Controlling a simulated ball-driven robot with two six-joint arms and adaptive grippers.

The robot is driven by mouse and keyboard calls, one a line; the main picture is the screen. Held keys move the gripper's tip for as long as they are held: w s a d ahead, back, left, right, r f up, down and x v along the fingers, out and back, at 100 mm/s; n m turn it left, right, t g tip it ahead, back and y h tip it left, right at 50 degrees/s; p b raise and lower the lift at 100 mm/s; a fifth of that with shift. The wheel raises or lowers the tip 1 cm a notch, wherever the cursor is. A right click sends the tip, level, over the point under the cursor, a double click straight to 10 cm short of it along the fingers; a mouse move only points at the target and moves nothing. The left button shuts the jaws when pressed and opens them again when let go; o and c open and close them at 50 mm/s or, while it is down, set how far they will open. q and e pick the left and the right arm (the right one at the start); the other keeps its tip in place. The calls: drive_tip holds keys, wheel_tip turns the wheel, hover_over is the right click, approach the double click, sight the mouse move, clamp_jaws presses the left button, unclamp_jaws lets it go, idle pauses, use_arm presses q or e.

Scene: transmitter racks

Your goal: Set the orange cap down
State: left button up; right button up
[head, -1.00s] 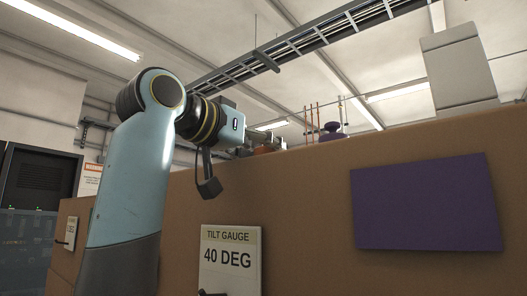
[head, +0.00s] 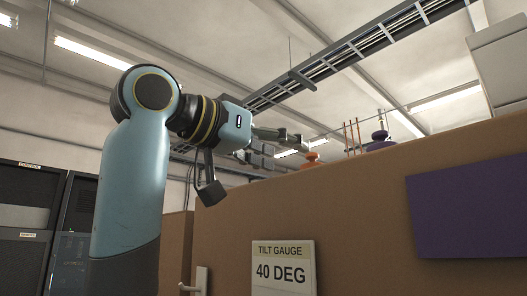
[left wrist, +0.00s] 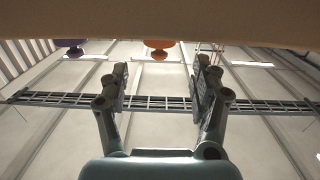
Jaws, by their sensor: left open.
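The orange cap (head: 311,160) sits on the top edge of the brown panel (head: 350,205), partly hidden by that edge in the head view. My left gripper (head: 294,140) is open and empty, just left of the cap and slightly higher in the picture. In the left wrist view, which looks upside down, the orange cap (left wrist: 160,46) shows between and beyond the open fingers (left wrist: 162,78), apart from both. My right gripper is in neither view.
A purple knob-like thing (head: 379,140) stands right of the cap, with thin orange rods (head: 352,136) between them. A tilt gauge sign (head: 283,272) and a purple plate (head: 468,212) are on the panel's face. A cable tray (head: 345,50) runs overhead.

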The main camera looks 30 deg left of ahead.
use_arm(q)
drive_tip(key=v, duration=0.4)
drive_tip(key=shift+s+b, duration=0.1)
drive_tip(key=shift+b, duration=0.2)
idle(0.3)
